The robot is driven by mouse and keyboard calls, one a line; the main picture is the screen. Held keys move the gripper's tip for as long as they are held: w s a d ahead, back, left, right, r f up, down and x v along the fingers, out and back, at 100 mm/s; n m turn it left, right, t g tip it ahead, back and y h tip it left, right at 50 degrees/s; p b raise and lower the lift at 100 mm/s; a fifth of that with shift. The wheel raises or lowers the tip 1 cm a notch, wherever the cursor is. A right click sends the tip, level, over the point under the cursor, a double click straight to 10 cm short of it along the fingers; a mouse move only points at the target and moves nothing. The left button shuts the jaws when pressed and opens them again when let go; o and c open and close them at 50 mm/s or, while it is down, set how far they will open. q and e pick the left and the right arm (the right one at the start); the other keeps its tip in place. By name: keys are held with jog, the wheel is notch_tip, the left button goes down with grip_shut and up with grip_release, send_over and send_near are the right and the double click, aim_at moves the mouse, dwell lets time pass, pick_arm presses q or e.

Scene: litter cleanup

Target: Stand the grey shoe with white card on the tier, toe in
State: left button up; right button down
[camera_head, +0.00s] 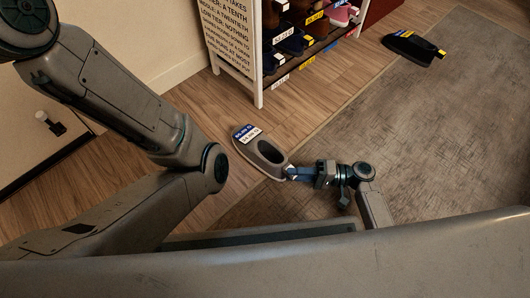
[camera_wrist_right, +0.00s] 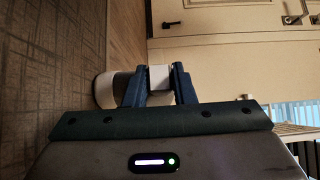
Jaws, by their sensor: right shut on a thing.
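The grey shoe (camera_head: 270,166) shows in the middle of the head view, with its toe up and left and its opening facing up. My right gripper (camera_head: 293,173) is shut at the heel end. In the wrist view, the fingers of my right gripper (camera_wrist_right: 159,88) close on the white card (camera_wrist_right: 160,76), with part of the shoe (camera_wrist_right: 104,90) beside them. I cannot tell whether the shoe touches the floor. My left gripper is out of view.
A shoe rack (camera_head: 261,84) with several shoes on tiers and price labels stands at the top. A dark shoe with a yellow card (camera_head: 410,47) lies on the grey rug (camera_head: 440,120). Wood floor (camera_head: 200,105) lies clear before the rack.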

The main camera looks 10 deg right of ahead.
jog(key=shift+r+p, duration=1.65)
jog(key=shift+r, duration=0.4)
jog(key=c, duration=1.9)
grip_release()
jog(key=shift+c, duration=0.2)
grip_shut()
